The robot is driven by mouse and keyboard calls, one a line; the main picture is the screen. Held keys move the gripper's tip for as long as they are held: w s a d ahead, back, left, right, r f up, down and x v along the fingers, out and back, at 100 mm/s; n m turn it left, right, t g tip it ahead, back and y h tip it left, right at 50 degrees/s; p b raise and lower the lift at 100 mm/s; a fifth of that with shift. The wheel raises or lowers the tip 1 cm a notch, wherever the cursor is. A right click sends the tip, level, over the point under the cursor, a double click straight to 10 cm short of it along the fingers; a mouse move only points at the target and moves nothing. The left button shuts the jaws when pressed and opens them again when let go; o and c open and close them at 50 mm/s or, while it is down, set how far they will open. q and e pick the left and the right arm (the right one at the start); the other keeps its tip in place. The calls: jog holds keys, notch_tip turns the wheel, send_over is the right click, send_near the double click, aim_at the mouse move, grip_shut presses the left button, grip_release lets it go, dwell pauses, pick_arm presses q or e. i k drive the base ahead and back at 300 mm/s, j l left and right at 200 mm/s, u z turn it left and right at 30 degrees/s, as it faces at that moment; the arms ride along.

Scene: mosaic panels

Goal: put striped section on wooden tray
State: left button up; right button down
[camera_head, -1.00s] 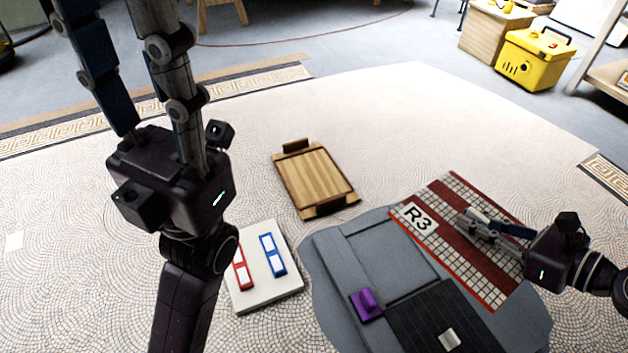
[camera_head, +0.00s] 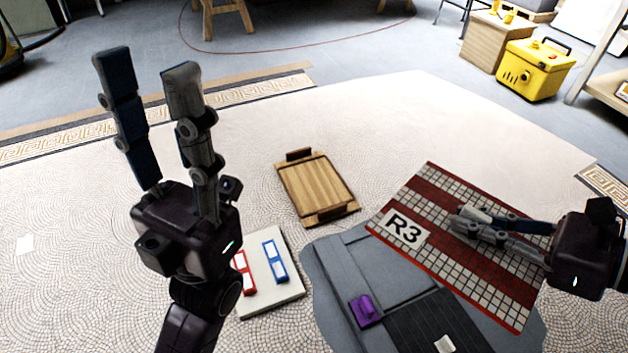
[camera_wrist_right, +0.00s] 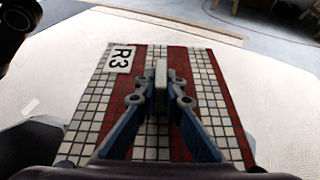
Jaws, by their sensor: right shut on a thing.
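The striped section (camera_head: 455,258) is a flat panel of dark red bands and pale tile grid with an "R3" label. It also fills the middle of the right wrist view (camera_wrist_right: 205,75). My right gripper (camera_head: 464,220) is shut on it near its middle; the fingers hide the exact grip point. The panel appears raised over the right part of the grey base. The wooden tray (camera_head: 316,188) lies empty on the pale floor, left of and beyond the panel. My left gripper (camera_head: 147,60) is open and empty, fingers upward, left of the tray.
A grey base (camera_head: 335,255) with a purple block (camera_head: 365,310) and a dark ribbed area lies in front. A white board (camera_head: 285,300) with red and blue pieces is left of it. A yellow case (camera_head: 535,70) stands far back right.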

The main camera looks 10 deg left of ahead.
aim_at(314, 184)
jog(key=k+l+z, duration=0.15)
jog(key=z, duration=2.15)
jog(key=i+l, duration=0.55)
jog(key=l, duration=0.2)
jog(key=i+l+z, duration=0.1)
jog(key=i+l, duration=0.45)
jog(key=l, duration=0.15)
jog(key=i+u, duration=0.25)
jog(key=i, duration=0.45)
jog(key=i+l+u, duration=0.25)
jog(key=i, duration=0.5)
jog(key=i+j+u, duration=0.1)
jog(key=i+u, duration=0.75)
jog(key=i+l+u, duration=0.25)
jog(key=i+u, duration=0.15)
jog(key=i+j+u, duration=0.2)
jog(key=i+u, duration=0.75)
jog(key=i+l+u, duration=0.1)
jog(key=i+u, duration=0.4)
jog(key=i+l+u, duration=0.1)
jog(key=i+u, duration=0.2)
jog(key=i, duration=1.1)
jog(key=i+u, duration=0.85)
jog(key=i+l+u, duration=0.25)
jog(key=u, duration=0.2)
jog(key=i, duration=0.1)
